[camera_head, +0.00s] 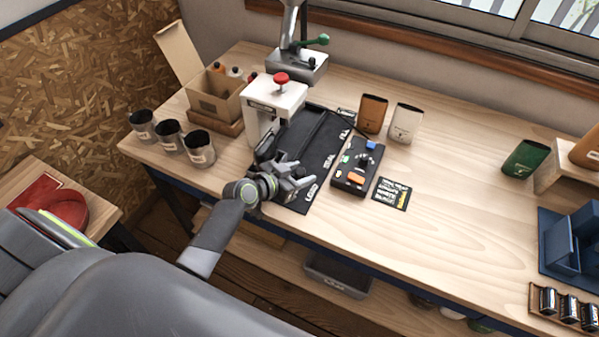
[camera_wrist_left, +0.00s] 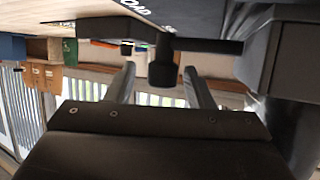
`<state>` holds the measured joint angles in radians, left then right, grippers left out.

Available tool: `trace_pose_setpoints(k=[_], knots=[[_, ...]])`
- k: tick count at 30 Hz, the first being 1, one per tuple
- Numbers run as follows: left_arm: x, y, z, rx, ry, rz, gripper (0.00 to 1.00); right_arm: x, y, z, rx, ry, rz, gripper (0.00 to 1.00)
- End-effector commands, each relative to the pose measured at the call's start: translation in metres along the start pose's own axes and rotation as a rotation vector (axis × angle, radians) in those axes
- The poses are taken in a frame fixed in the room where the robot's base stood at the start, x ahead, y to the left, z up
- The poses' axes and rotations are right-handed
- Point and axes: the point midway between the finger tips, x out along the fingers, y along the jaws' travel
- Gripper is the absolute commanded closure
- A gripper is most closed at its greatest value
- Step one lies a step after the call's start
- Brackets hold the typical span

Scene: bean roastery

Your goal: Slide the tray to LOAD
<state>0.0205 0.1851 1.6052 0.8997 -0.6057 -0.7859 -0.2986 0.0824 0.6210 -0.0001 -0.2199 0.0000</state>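The black tray (camera_head: 297,132) lies on a dark base plate (camera_head: 325,155) beside the white sealer (camera_head: 273,93) with a red knob. White lettering runs along the plate, with LOAD (camera_head: 311,192) at the near end. My left gripper (camera_head: 302,178) is low over the near end of the plate, by the tray's near side. In the left wrist view, which looks upside down, its two fingers (camera_wrist_left: 160,88) are open. A dark knob (camera_wrist_left: 163,66) shows between them with a gap on each side; I cannot tell its depth exactly. My right gripper is out of view.
A control box (camera_head: 357,168) with coloured buttons and a small dark card (camera_head: 391,193) sit right of the plate. Brown (camera_head: 373,113) and white (camera_head: 405,122) pouches stand behind. Several dark cups (camera_head: 199,149) and a cardboard box (camera_head: 213,95) are left. The bench's right middle is clear.

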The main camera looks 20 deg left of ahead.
Motion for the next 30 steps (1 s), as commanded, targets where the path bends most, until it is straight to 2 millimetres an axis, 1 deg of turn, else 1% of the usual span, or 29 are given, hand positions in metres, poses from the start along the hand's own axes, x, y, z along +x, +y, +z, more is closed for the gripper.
trace_pose_setpoints(k=[5, 8, 11, 17, 30], knots=[[-0.002, 0.000, -0.001, 0.001, 0.002, -0.001, 0.52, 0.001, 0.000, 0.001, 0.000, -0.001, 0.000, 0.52], [-0.009, -0.001, 0.000, 0.003, 0.003, -0.002, 0.52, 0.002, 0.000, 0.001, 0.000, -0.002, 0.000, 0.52], [-0.021, -0.001, 0.001, 0.003, 0.002, -0.002, 0.52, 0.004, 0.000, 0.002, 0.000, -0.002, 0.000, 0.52], [-0.057, -0.001, 0.002, 0.006, 0.001, -0.002, 0.52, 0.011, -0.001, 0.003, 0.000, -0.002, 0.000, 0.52], [-0.144, 0.000, 0.003, 0.005, -0.003, 0.000, 0.52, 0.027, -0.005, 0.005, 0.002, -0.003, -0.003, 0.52]])
